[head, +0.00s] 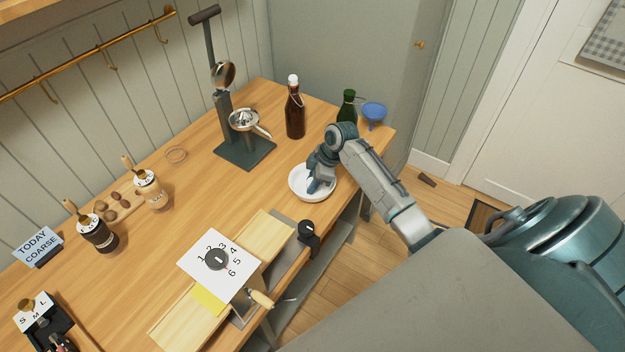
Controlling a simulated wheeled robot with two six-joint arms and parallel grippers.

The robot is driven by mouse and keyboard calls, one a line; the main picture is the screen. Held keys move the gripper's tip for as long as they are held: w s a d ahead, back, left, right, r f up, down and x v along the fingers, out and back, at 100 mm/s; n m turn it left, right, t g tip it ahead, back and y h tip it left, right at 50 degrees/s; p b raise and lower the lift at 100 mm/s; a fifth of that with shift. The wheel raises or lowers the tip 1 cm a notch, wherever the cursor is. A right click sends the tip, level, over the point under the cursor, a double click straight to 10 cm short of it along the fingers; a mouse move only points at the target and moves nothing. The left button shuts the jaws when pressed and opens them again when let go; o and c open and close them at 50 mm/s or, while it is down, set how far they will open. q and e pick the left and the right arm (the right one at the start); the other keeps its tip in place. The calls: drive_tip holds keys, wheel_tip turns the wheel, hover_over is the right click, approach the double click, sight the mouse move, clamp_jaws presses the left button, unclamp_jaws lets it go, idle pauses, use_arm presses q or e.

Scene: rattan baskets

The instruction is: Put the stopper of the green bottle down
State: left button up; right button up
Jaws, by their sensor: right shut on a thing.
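The green bottle (347,107) stands upright near the table's far right corner, partly hidden by my right arm. No stopper shows on its top. My right gripper (314,185) points down into a shallow white dish (298,194) near the table's right edge. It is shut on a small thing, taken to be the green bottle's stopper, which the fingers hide. I cannot tell whether it touches the dish. My left gripper is not in view.
A brown bottle (295,115) with a white stopper stands left of the green bottle. A blue funnel (373,111) is to its right. A lever press (243,150) stands at the back. A numbered dial card (217,262) is in front. The table's middle is clear.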

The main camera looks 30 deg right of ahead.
drive_tip(key=shift+f, duration=0.15)
drive_tip(key=o, duration=1)
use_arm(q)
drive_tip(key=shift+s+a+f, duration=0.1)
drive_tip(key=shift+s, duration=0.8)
use_arm(e)
drive_tip(key=shift+o, duration=0.2)
use_arm(q)
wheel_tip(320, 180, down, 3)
drive_tip(key=b, duration=0.3)
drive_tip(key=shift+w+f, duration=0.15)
use_arm(e)
drive_tip(key=v, duration=1.2)
drive_tip(key=shift+r, duration=0.25)
drive_tip(key=shift+w, duration=0.15)
